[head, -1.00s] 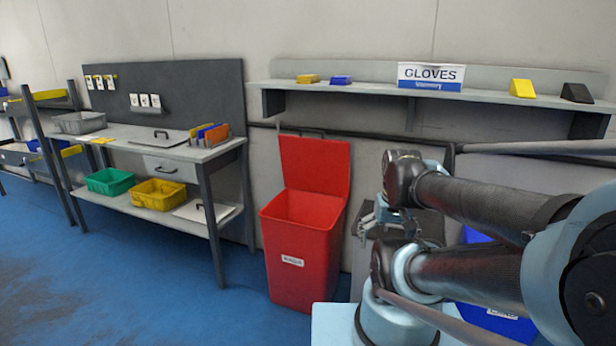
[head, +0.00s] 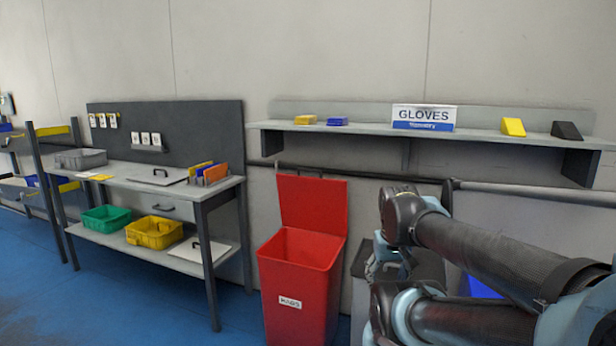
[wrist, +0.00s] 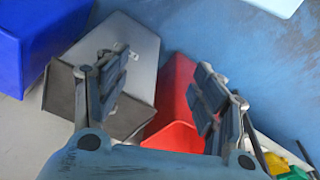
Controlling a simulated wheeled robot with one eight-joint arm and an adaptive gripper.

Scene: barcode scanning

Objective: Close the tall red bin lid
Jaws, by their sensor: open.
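The tall red bin (head: 300,290) stands on the floor in the middle of the head view, with a white label on its front. Its red lid (head: 313,203) stands up open at the back, near the wall, and the bin's opening shows. In the wrist view, part of the red bin (wrist: 178,90) shows between and behind my gripper's fingers. My gripper (wrist: 160,95) is open, with nothing between its fingers, and looks apart from the bin. In the head view my gripper is mostly hidden behind my arm, right of the red bin.
A grey bin (wrist: 135,65) stands beside the red bin, and a blue bin (wrist: 40,45) beyond it. A wall shelf (head: 360,128) with a GLOVES sign (head: 423,118) hangs above. A workbench (head: 135,178) stands to the left, with blue floor in front.

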